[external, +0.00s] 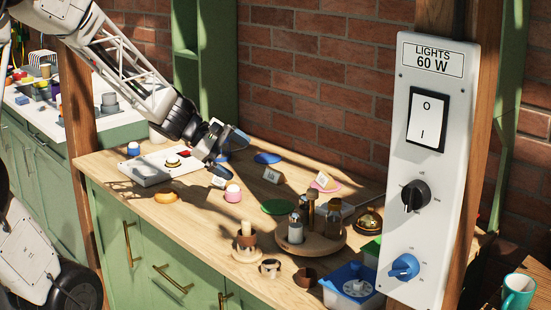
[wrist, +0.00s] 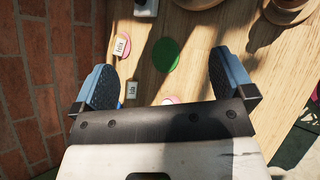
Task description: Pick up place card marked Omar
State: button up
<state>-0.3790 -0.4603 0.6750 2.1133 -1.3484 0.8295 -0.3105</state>
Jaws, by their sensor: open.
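Several small place cards stand on the table; their lettering is too small to read surely, so I cannot tell which says Omar. One white card (external: 323,179) stands at a pink disc on the right, and shows in the wrist view (wrist: 121,46). A second card (external: 272,175) stands on bare wood; in the wrist view it (wrist: 132,89) appears just inside my left finger.
A round wooden tray (external: 320,243) with bottles stands to the right. A white panel box (external: 150,173) is at left. The brick wall (external: 300,90) bounds the back.

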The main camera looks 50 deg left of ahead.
jog(key=w+a+f+n+t+y, duration=0.2)
jog(key=w+a+f+n+t, duration=0.3)
jog(key=a+n, duration=0.45)
jog(key=n+y, duration=0.5)
jog(key=n, duration=0.2)
send_near(223, 180)
jog(key=shift+w+a+f, duration=0.2)
jog(key=shift+w+a, duration=0.2)
jog(key=shift+w, duration=0.2)
jog(key=shift+w+a+f, duration=0.25)
jog(key=shift+w+a, duration=0.15)
jog(key=shift+w, duration=0.2)
jog(key=shift+x, duration=1.3)
jog(key=shift+d+r, duration=0.1)
jog(key=shift+x, duration=2.65)
jog(key=shift+r, duration=0.15)
jog(key=shift+c, duration=0.2)
